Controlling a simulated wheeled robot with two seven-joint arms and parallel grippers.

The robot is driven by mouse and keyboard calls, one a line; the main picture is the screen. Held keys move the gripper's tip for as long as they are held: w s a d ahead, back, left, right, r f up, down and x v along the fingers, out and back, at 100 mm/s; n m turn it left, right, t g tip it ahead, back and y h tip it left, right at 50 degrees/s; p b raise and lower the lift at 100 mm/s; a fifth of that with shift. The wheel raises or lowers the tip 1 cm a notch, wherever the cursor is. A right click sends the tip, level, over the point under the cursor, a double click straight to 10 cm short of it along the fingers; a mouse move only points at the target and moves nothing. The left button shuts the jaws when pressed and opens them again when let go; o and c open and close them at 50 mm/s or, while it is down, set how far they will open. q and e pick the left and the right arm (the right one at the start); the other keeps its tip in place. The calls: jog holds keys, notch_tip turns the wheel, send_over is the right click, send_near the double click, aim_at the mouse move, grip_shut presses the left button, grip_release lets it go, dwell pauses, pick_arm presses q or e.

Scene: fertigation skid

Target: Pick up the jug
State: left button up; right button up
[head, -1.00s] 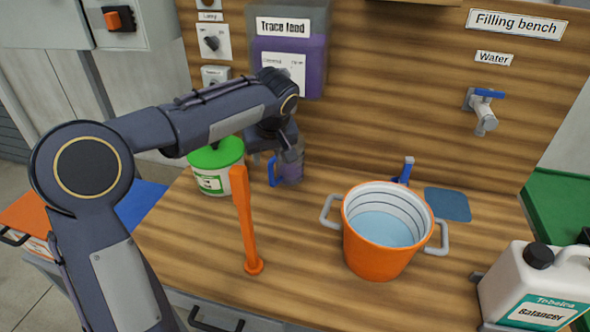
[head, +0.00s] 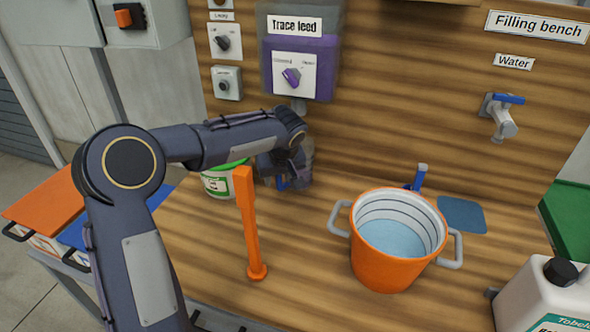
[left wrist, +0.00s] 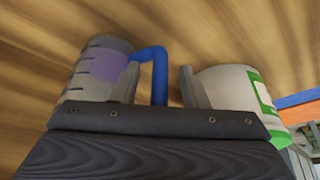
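The jug (head: 306,165) is a grey see-through vessel with a blue handle. It stands on the wooden bench below the trace feed dispenser, partly hidden by my left gripper (head: 282,176) in the head view. In the left wrist view the jug (left wrist: 88,75) shows purple inside, and its blue handle (left wrist: 157,68) lies between the two spread fingers of my left gripper (left wrist: 160,90). The fingers look open, with gaps on both sides of the handle. My right gripper is not in view.
A white tub (head: 216,182) with a green lid stands close left of the jug. An orange upright post (head: 248,225) stands in front. An orange bucket (head: 385,268) of water is to the right, with a white jerrycan (head: 540,300) beyond. The dispenser (head: 300,85) hangs above.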

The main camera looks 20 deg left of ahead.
pick_arm(q)
grip_shut()
jog(key=shift+r, duration=0.2)
